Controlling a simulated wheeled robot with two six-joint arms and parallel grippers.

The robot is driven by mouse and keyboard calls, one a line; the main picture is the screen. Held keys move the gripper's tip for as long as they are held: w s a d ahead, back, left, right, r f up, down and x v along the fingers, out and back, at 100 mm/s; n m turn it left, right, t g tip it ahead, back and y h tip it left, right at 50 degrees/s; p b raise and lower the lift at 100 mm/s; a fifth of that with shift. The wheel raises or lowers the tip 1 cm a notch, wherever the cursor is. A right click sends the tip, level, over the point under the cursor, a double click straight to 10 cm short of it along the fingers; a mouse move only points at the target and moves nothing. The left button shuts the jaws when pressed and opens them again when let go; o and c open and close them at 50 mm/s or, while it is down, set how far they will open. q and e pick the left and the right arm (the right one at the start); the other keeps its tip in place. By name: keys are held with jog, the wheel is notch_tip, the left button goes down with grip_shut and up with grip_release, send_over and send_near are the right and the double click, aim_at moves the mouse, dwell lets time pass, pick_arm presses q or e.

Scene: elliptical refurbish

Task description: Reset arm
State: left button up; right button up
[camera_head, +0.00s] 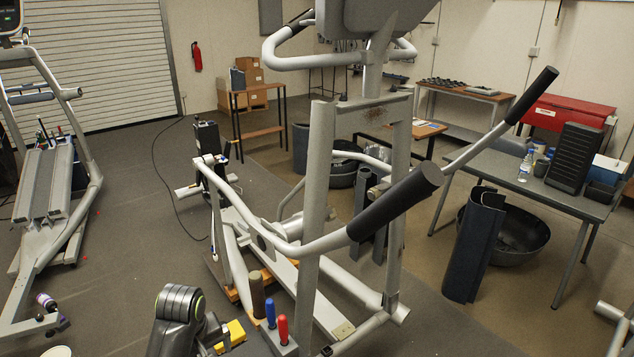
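A dark arm joint with a green ring (178,303) shows at the bottom, left of centre, and looks like part of my own arm. I cannot tell for certain which arm it belongs to. No gripper fingers can be made out, and neither gripper shows. A large grey elliptical machine (318,190) stands in the middle, close in front of me. Its two handlebars have black grips; the near grip (395,203) points toward me.
A tray with red (283,328) and blue-handled (270,312) tools and a yellow object (231,335) are low near the arm. A grey table (540,185) with a bottle (526,167) stands right. Another machine (50,190) stands left. Floor between the machines is mostly clear, crossed by a cable (168,205).

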pick_arm(q)
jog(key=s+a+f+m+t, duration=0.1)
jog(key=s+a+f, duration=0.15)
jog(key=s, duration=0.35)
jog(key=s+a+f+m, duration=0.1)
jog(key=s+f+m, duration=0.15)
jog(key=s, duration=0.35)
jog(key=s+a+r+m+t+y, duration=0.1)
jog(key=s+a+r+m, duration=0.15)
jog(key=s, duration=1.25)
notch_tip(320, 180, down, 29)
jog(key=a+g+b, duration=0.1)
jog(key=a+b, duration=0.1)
jog(key=b, duration=0.2)
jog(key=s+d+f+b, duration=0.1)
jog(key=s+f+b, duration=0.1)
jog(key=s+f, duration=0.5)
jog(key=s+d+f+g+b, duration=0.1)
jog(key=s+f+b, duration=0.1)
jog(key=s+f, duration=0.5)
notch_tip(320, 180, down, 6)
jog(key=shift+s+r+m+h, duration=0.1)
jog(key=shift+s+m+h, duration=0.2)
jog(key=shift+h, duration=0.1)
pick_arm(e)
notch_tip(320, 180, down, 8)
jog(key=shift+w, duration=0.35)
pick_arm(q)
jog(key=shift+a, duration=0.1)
